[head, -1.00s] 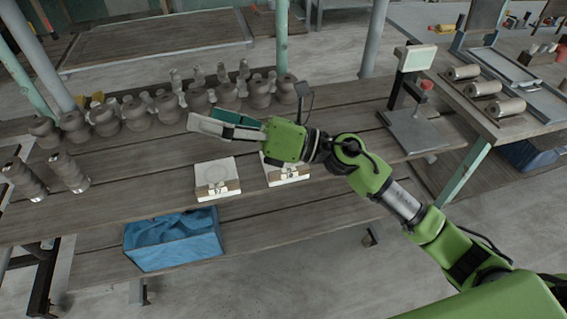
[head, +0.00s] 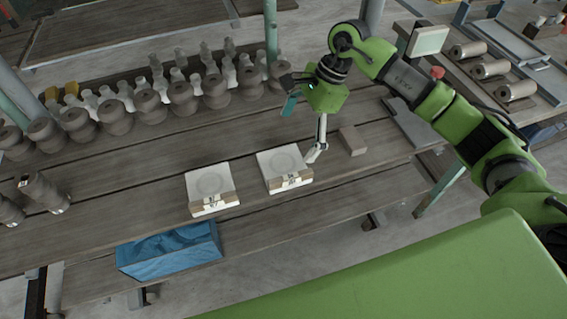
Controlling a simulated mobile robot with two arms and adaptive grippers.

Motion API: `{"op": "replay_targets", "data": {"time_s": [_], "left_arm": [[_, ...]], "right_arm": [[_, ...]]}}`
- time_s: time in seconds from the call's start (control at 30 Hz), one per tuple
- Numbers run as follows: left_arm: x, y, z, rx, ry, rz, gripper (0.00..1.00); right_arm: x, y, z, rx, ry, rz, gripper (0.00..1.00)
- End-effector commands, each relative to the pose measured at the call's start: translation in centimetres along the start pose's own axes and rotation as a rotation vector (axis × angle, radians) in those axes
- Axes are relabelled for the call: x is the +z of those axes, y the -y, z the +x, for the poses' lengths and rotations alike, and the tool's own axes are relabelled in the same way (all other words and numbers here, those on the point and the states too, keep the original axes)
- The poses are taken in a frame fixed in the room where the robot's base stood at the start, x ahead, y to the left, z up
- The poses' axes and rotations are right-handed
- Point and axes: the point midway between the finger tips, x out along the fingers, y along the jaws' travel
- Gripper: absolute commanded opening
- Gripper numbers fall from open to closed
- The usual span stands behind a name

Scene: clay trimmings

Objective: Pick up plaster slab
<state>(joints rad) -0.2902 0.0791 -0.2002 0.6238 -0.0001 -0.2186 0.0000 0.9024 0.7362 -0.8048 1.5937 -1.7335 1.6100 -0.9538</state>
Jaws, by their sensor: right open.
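Two white square plaster slabs, each with a shallow round mark and a brown numbered label block at its front edge, lie on the wooden bench in the head view. The left slab (head: 208,181) is uncovered. The right slab (head: 279,161) lies close to my right gripper (head: 301,134). That gripper is open and empty, with its fingers pointing down. One pale finger comes down by the right slab's right edge; I cannot tell if it touches. The other finger, with a teal pad, is behind and higher. My left gripper is not in view.
Several grey clay pots and pale bottles (head: 205,62) stand along the bench's back. A small grey-brown block (head: 352,140) sits right of the slabs. A scale with a pale display (head: 428,41) is further right.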

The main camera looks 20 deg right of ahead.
Motion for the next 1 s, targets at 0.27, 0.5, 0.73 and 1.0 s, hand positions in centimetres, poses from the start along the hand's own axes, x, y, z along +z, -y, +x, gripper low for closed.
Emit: {"op": "replay_targets", "data": {"time_s": [0.27,0.5,0.73,1.0], "left_arm": [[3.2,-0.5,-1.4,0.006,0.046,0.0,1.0],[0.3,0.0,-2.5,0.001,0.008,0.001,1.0],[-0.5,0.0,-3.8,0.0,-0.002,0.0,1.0],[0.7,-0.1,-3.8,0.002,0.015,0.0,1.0]], "right_arm": [[0.2,0.0,4.4,0.001,0.004,0.002,1.0],[0.1,-0.3,6.2,0.004,0.004,0.004,1.0],[-0.2,-0.5,9.5,0.002,0.005,0.002,1.0],[-0.3,-0.4,10.2,-0.002,0.004,0.001,1.0]]}}
